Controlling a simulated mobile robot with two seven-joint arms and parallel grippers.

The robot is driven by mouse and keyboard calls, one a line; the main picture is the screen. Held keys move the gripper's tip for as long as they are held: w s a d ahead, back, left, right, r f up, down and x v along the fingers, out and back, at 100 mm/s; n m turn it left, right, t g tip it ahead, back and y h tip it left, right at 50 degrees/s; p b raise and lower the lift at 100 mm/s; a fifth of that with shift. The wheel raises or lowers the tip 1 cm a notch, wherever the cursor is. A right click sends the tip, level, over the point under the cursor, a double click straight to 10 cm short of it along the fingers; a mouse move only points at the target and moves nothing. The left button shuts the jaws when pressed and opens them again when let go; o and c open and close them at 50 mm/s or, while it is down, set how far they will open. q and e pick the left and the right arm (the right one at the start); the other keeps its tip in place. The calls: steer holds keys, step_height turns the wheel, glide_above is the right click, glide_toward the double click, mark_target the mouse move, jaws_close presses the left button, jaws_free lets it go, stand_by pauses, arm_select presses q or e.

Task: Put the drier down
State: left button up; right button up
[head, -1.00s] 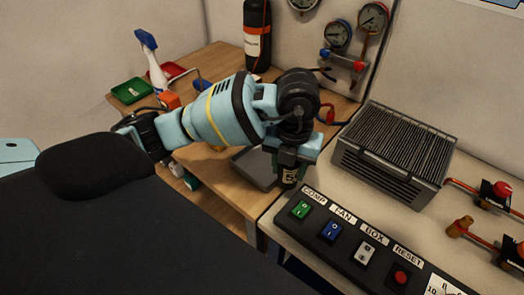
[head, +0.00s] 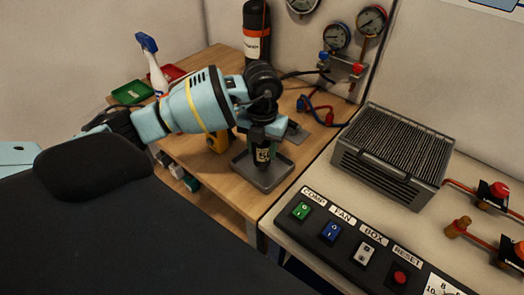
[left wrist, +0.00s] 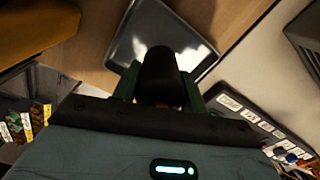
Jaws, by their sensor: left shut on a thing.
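The drier, a black cylinder with a pale label (head: 263,154), is held upright in my left gripper (head: 264,132). In the left wrist view the drier's dark rounded top (left wrist: 160,70) sits between the two fingers of the left gripper (left wrist: 158,92). The grey shallow tray (head: 279,183) lies on the wooden table under the drier; its bare floor shows in the left wrist view (left wrist: 185,38). The drier's lower end appears over the tray, within its rim. I cannot tell whether it touches the tray floor. My right gripper is out of view.
A switch panel (head: 347,246) and a grey finned box (head: 395,155) stand on the bench to the right. A black bottle (head: 257,45), a spray bottle (head: 153,65), a green tray (head: 131,93) and a yellow item (head: 217,142) stand around the table. Hoses run behind.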

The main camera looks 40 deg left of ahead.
arm_select(q)
steer(key=shift+f, duration=0.85)
steer(key=shift+f, duration=0.2)
steer(key=o, duration=1.2)
steer(key=shift+c, duration=0.2)
step_height(320, 180, up, 12)
steer(key=shift+r+p, duration=0.15)
steer(key=shift+p, duration=0.15)
